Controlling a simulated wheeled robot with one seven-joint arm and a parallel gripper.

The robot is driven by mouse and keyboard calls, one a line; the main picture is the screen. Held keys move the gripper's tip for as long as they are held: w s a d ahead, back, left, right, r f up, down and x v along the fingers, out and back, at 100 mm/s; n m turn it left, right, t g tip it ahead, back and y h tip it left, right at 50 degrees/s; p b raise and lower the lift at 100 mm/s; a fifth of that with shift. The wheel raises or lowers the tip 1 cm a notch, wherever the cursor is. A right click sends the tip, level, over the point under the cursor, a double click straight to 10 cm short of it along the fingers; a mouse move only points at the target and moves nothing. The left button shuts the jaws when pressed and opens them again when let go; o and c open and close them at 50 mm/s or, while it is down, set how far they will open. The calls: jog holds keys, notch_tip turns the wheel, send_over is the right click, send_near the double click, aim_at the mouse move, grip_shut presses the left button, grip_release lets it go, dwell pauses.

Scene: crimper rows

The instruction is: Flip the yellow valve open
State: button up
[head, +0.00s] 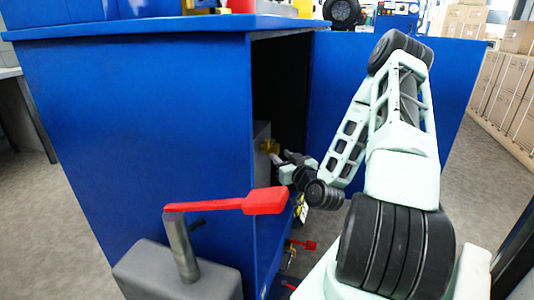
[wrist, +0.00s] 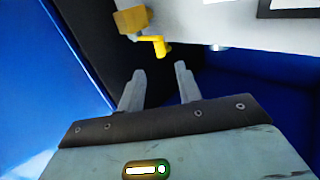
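The yellow valve (head: 270,146) is on the grey unit inside the open side of the blue cabinet in the head view. In the wrist view, its yellow block (wrist: 131,20) and bent handle (wrist: 155,43) stick out beside a pale panel. My gripper (wrist: 160,72) is open, with its two grey fingers apart and nothing between them. The handle lies just beyond the fingertips, roughly in line with the gap; I see no contact. In the head view my gripper (head: 277,158) is close to the valve, small and partly blended with it.
A red lever (head: 265,200) on a grey box (head: 175,272) stands in the foreground. A smaller red handle (head: 303,245) is low by the cabinet opening. The blue cabinet wall (head: 150,120) bounds the left. Stacked cartons (head: 505,95) stand far right.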

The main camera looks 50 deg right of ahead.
aim_at(268, 144)
jog(key=b+x, duration=0.1)
jog(key=x, duration=0.9)
jog(key=shift+w+d+r, duration=0.15)
jog(key=shift+w, duration=0.2)
grip_shut()
